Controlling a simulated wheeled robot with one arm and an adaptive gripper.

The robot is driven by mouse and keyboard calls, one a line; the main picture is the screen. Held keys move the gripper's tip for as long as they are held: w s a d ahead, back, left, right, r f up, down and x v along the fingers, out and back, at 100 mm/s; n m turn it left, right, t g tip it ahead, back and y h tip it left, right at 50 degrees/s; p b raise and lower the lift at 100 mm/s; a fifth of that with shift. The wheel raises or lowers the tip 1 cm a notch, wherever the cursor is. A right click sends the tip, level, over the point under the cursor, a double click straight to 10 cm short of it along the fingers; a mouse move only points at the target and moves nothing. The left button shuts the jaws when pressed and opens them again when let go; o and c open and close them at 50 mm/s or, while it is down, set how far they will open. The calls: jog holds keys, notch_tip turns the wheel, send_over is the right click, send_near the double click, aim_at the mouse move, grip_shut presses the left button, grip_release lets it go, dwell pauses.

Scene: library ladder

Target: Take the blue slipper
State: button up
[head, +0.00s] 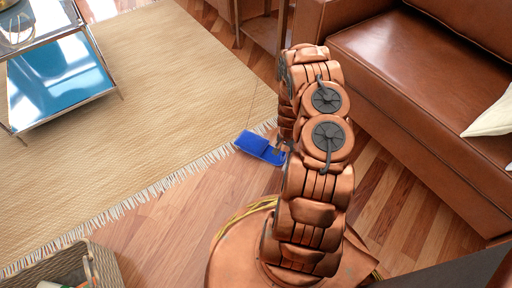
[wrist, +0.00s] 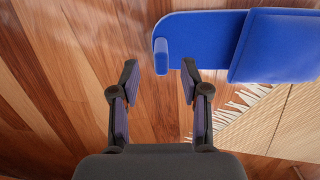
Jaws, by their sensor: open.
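The blue slipper (head: 260,147) lies on the wooden floor by the fringed edge of the rug in the head view. My copper arm stands just right of it and may hide part of its right end. In the wrist view the slipper (wrist: 205,35) lies across the top right, with its flat sole to the left and its raised strap (wrist: 278,45) to the right. A small upright blue piece (wrist: 161,56) stands at its left end. My gripper (wrist: 158,72) is open and empty, its fingertips close to that blue piece, one on each side in the picture. I cannot tell the height gap.
A woven rug (head: 150,90) with a fringe covers the left. A brown leather sofa (head: 420,90) stands at the right with a pale cushion. A glass-and-metal table (head: 60,75) is at top left, a wicker basket (head: 65,265) at bottom left.

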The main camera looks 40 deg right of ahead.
aim_at(284, 153)
notch_tip(284, 153, down, 3)
jog(key=shift+w+f+b, duration=0.1)
jog(key=shift+b, duration=0.5)
jog(key=shift+c, duration=0.4)
grip_shut()
